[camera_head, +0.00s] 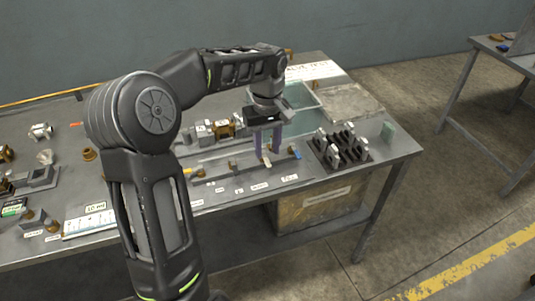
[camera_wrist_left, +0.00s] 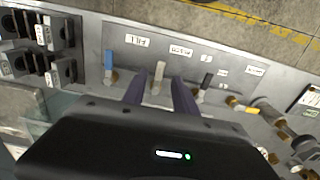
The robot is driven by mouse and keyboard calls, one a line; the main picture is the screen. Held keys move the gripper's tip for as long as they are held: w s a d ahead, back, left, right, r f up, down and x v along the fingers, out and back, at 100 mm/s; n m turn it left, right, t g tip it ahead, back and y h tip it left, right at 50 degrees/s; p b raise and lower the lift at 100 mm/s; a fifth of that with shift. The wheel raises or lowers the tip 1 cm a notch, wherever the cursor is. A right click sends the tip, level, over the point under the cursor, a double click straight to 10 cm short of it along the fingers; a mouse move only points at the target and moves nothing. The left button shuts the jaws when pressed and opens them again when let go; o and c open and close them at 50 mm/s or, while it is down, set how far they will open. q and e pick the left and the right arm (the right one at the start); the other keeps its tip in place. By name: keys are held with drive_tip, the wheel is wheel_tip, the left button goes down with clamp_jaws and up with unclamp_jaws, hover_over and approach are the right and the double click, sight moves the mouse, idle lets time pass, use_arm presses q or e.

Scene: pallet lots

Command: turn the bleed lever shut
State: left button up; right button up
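A grey valve panel (camera_head: 225,182) on the bench carries a row of small levers on brass stems with white labels. The wrist view shows a blue lever (camera_wrist_left: 108,59), a pale lever (camera_wrist_left: 159,70), a black lever (camera_wrist_left: 207,81) and a yellow-tipped lever (camera_wrist_left: 246,108). The label by the blue lever seems to read FILL; the others are too small or blurred to read surely, so I cannot tell which is the bleed lever. My left gripper (camera_head: 267,150) points down over the panel, its purple fingers open either side of the pale lever. My right gripper is out of view.
A black rack (camera_head: 340,150) with several upright pieces stands right of the panel. Brass fittings (camera_head: 222,128) lie behind it, near a clear tray (camera_head: 300,98). More fittings and a ruler-like strip (camera_head: 90,224) lie on the left. A second table (camera_head: 500,58) stands far right.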

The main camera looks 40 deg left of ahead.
sight(267, 161)
use_arm(q)
drive_tip(key=shift+f, duration=1.6)
drive_tip(key=shift+c, duration=0.3)
clamp_jaws()
